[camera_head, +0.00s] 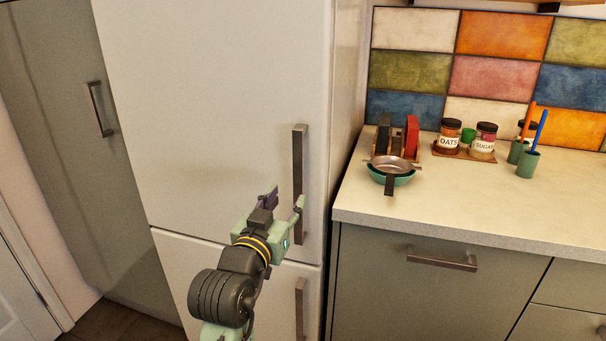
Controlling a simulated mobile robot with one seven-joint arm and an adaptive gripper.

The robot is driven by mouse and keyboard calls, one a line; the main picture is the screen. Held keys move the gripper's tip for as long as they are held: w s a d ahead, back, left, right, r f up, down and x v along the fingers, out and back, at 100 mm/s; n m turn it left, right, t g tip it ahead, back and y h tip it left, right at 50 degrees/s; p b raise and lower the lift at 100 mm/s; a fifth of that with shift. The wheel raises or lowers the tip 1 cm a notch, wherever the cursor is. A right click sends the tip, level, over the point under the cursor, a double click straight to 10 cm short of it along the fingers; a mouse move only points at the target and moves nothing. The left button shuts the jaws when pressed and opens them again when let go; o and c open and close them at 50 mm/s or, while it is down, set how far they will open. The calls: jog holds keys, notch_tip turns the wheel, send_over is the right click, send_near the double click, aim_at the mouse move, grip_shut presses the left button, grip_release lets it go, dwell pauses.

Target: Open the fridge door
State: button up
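The white fridge has an upper door (215,110) and a lower door (210,270), and both look shut. The upper door has a long dark vertical handle (298,170) near its right edge. The lower door has a similar handle (300,310). My gripper (286,202) is in front of the upper door, at the lower part of the upper handle. Its two fingers are spread apart, one left of the handle and one over or beside it. I cannot tell whether it touches the handle.
A counter (450,205) with a drawer front (430,275) stands right of the fridge. On it are a pan (392,163) on a teal bowl, jars (484,140) and cups with utensils (527,163). A tall grey cabinet (60,130) stands at left.

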aim_at(298, 182)
jog(key=p+x, duration=0.2)
jog(key=x, duration=0.7)
jog(key=shift+c, duration=0.3)
grip_shut()
dwell(0.4)
